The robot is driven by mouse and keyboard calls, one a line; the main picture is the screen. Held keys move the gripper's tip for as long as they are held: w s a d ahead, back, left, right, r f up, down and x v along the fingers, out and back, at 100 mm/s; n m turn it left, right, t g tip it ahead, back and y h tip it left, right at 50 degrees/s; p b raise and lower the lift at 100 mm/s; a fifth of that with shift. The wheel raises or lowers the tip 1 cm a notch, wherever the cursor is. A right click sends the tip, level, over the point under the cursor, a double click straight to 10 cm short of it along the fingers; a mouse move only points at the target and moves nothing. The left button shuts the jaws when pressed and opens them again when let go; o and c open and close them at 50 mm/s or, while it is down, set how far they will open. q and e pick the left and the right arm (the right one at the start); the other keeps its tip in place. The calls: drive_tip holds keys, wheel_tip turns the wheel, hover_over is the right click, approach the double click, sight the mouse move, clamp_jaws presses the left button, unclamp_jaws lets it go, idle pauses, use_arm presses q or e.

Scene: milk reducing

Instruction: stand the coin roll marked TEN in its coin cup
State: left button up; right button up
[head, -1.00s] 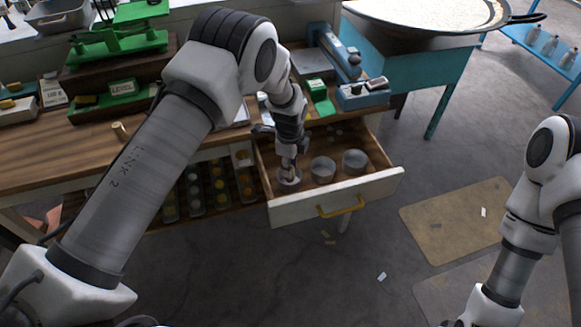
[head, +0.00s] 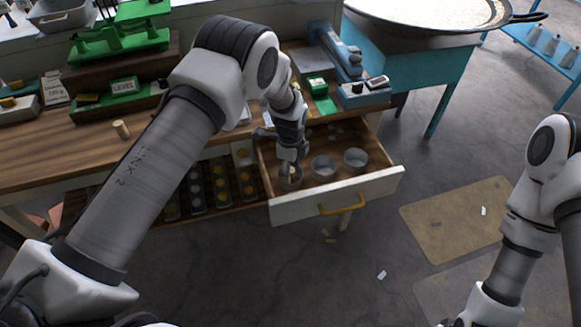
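Three round metal cups stand in a row in the open drawer: a left cup (head: 290,183), a middle cup (head: 323,172) and a right cup (head: 355,162). My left gripper (head: 289,162) points down with its fingertips at the mouth of the left cup. A small pale shape shows at the fingertips, too small to tell whether it is a held coin roll. A tan coin roll (head: 121,130) is on the wooden counter at the left. No TEN marking is readable on anything. My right arm is at the right edge, and its gripper is out of view.
The open drawer (head: 300,209) juts out from the wooden counter (head: 45,158), with a yellow handle on its front. Coin trays (head: 220,185) sit below the counter, left of the drawer. Green scales (head: 118,42) and a blue device (head: 340,52) stand on top. The floor before the drawer is mostly clear.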

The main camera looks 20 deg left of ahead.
use_arm(q)
drive_tip(key=shift+w+r+b, duration=0.1)
drive_tip(key=shift+r+b, duration=0.25)
drive_tip(key=shift+r, duration=0.1)
wheel_tip(320, 180, up, 11)
drive_tip(key=b, duration=0.2)
drive_tip(key=shift+r+b, duration=0.15)
drive_tip(key=shift+b, duration=0.25)
idle(0.4)
